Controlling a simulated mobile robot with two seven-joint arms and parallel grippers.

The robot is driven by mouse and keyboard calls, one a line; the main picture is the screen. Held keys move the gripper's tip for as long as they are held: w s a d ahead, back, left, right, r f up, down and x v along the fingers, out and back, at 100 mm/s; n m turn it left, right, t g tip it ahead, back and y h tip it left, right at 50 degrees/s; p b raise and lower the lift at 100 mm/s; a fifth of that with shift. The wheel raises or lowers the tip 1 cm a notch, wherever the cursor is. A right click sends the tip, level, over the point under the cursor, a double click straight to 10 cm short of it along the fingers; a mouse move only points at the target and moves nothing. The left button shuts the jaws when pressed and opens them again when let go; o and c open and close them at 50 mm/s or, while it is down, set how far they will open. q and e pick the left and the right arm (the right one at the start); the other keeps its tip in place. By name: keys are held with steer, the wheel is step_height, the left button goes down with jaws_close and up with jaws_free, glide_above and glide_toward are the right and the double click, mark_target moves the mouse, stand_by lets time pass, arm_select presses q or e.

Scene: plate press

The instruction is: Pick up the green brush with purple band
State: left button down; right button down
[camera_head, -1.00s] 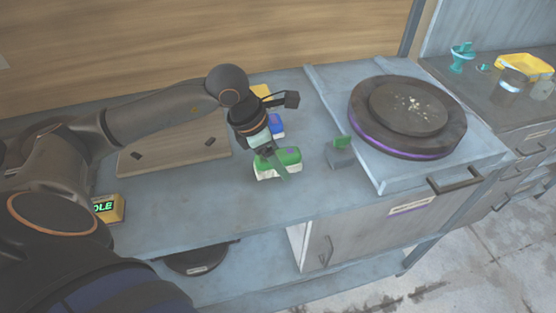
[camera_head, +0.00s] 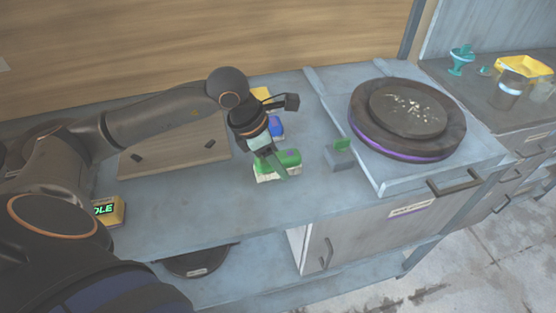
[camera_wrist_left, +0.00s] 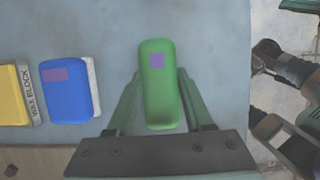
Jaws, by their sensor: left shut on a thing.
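The green brush (camera_head: 289,161) lies on the bench, with pale bristles at its lower edge. In the left wrist view the green brush (camera_wrist_left: 160,95) has a small purple patch on its top. My left gripper (camera_head: 276,164) reaches down over it, and in the wrist view its two fingers (camera_wrist_left: 158,92) lie along both sides of the brush, shut on it. The brush appears to be at bench level; I cannot tell if it is lifted.
A blue brush (camera_wrist_left: 68,90) and a yellow wax block (camera_wrist_left: 14,95) lie beside the green brush. A grey block with a green top (camera_head: 340,158) stands to the right, before the round press plate (camera_head: 405,118). A yellow display box (camera_head: 108,211) is at left.

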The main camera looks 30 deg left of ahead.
mark_target(287, 157)
arm_select(q)
steer(key=shift+r+p, duration=0.35)
steer(key=shift+r, duration=0.25)
steer(key=r, duration=0.3)
steer(key=shift+s+d+r, duration=0.1)
steer(key=shift+d+r, duration=0.15)
steer(key=shift+d, duration=0.15)
steer(key=s+d+r, duration=0.2)
steer(key=d+r, duration=0.2)
steer(key=d, duration=0.2)
steer(key=s+d+r, duration=0.3)
steer(key=d+r, duration=0.1)
steer(key=d, duration=0.2)
steer(key=shift+s+r+p, duration=0.25)
steer(key=shift+r+p, duration=0.1)
steer(key=shift+p, duration=0.05)
steer(key=c, duration=0.9)
jaws_free()
steer(key=shift+c, duration=0.2)
steer(key=c, duration=0.5)
steer(key=shift+w, duration=0.15)
steer(key=shift+c, duration=0.2)
